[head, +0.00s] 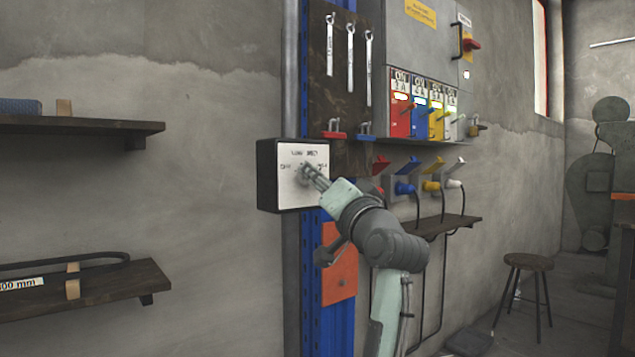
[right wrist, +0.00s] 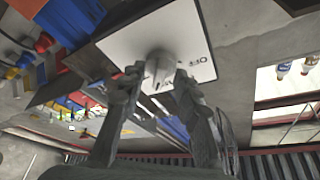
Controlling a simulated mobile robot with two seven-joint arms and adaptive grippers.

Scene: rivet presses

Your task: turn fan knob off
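The fan knob (right wrist: 160,65) is a round grey knob on the white face of a control box (right wrist: 118,47). In the head view the box (head: 265,175) is black-edged and fixed to the wall beside a blue post. My right gripper (right wrist: 158,76) reaches the knob, one finger on either side of it. I cannot tell whether the fingers press on it. In the head view the right gripper (head: 312,174) partly covers the knob. Printed labels flank the knob; one reads OFF in the wrist view. My left gripper is not in view.
A tool board (head: 342,95) with hanging wrenches is just above and right of the box. An electrical cabinet (head: 425,55) and plugs (head: 405,187) are further right. Wooden shelves (head: 75,126) are on the left wall. A stool (head: 528,262) stands at the right.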

